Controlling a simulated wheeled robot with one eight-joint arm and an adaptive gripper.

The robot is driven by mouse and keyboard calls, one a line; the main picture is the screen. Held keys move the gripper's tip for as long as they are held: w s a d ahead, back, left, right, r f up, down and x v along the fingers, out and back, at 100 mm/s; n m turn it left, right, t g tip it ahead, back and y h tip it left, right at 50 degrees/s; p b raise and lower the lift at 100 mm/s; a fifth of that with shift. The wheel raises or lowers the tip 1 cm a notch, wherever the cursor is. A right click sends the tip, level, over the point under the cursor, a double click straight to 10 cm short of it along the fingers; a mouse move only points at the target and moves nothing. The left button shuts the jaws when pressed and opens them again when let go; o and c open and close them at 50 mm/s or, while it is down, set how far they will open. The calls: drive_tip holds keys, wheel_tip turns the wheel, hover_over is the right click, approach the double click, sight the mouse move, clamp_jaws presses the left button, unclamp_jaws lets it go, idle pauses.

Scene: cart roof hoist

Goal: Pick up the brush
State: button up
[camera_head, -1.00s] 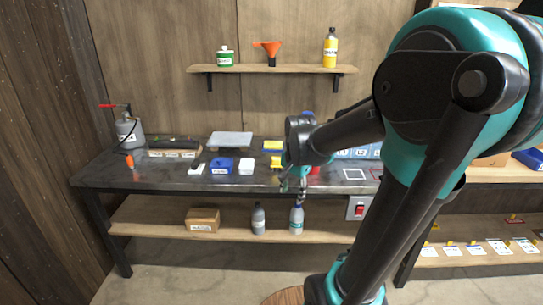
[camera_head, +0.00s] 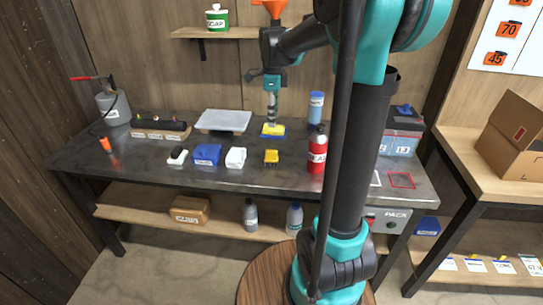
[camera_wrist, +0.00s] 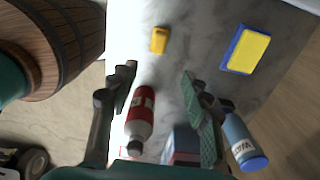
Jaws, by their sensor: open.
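A small yellow block with a toothed lower edge, which looks like the brush (camera_head: 271,157), lies on the dark workbench (camera_head: 140,165) in front of the blue-and-yellow sponge (camera_head: 273,130). In the wrist view, the yellow block (camera_wrist: 159,40) lies just beyond my fingertips and the sponge (camera_wrist: 248,50) lies to its right. My gripper (camera_head: 271,118) points down over the bench, in front of or above the sponge in the head view. Its fingers (camera_wrist: 158,74) are spread wide with nothing held. Whether bristles are under the yellow block cannot be told.
A red bottle (camera_head: 317,150) and a blue bottle (camera_head: 315,107) stand right of the brush. A white block (camera_head: 236,158), a blue block (camera_head: 207,154) and a white-and-black item (camera_head: 177,155) lie to its left. A grey tray (camera_head: 223,120) lies behind them.

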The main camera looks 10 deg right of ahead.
hover_over(271, 151)
drive_tip(key=f, duration=1)
drive_tip(key=shift+w+d, duration=0.1)
drive_tip(key=shift+d, duration=0.2)
drive_tip(key=shift+a+f, duration=0.15)
drive_tip(key=shift+f, duration=1.25)
drive_tip(key=shift+a+f, duration=0.1)
drive_tip(key=shift+f, duration=1.3)
drive_tip(key=shift+c, duration=0.4)
clamp_jaws()
drive_tip(key=shift+r, duration=0.1)
wheel_tip(271, 151, up, 20)
